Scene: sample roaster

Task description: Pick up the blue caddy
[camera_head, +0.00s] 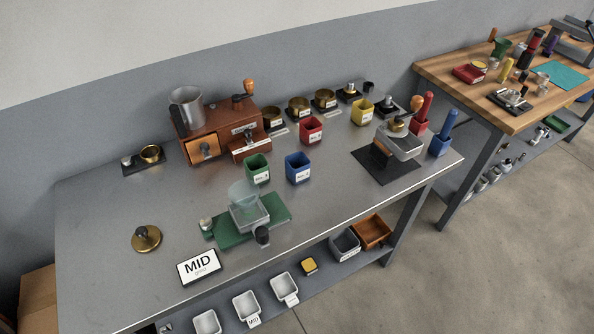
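The blue caddy (298,168) is a small open square cup with a white label on its front. It stands upright on the grey metal table (340,200), right of the green caddy (257,168) and in front of the red caddy (311,130). A second blue holder (440,147), with a blue handle standing in it, is at the table's right end. Neither of my grippers is in view.
A green board (279,211) with a clear vessel on it stands in front of the caddies. A grinder (398,140) on a dark mat is to the right. The brown roaster (215,125) and brass cups are behind. A MID sign (199,266) is front left.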

